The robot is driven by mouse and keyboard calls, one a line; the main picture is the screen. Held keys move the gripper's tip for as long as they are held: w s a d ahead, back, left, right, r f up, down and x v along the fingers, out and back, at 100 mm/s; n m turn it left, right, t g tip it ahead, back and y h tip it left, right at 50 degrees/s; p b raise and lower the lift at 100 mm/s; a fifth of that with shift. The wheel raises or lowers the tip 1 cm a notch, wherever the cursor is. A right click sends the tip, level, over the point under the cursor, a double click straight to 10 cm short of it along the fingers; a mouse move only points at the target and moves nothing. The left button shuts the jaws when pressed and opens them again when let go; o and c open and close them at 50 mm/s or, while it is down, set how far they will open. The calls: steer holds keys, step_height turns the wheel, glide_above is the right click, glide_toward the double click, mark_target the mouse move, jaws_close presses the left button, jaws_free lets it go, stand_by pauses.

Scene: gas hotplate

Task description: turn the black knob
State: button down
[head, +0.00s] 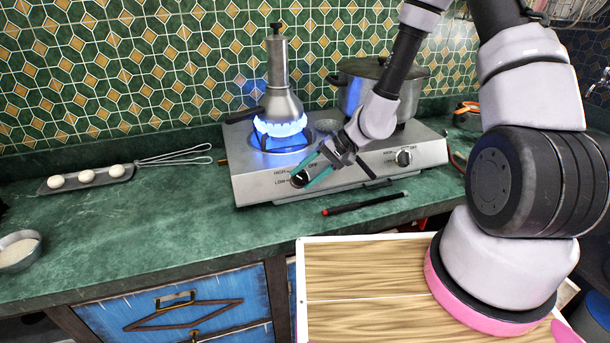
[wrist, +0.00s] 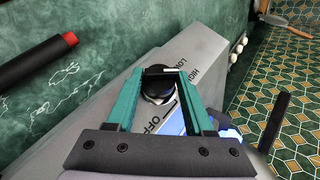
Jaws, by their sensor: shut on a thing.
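The black knob (head: 299,179) is the left knob on the front panel of the silver gas hotplate (head: 250,188). My gripper (head: 306,176) reaches down to it from the upper right, with teal fingers. In the wrist view the knob (wrist: 158,86) sits between the fingertips of my gripper (wrist: 163,74), and they are shut on it. Printed OFF, LOW and HIGH marks surround it. A white mark shows on the knob's LOW side in the wrist view. A blue flame (head: 280,127) burns on the left burner. The fingers partly hide the knob in the head view.
A moka pot-like silver vessel (head: 281,85) stands over the flame. A large lidded pot (head: 352,88) stands behind my arm. Another knob (head: 403,157) is at the right. A black-and-red stick (head: 365,204) lies in front. White eggs (head: 87,176) rest on a tray at left.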

steer(key=shift+s+d+f+y, duration=0.1)
steer(key=shift+y, duration=0.2)
stand_by(0.4)
steer(key=shift+c, duration=1.6)
jaws_free()
steer(key=shift+d+r, duration=0.25)
steer(key=shift+r, duration=0.05)
steer(key=v, duration=1)
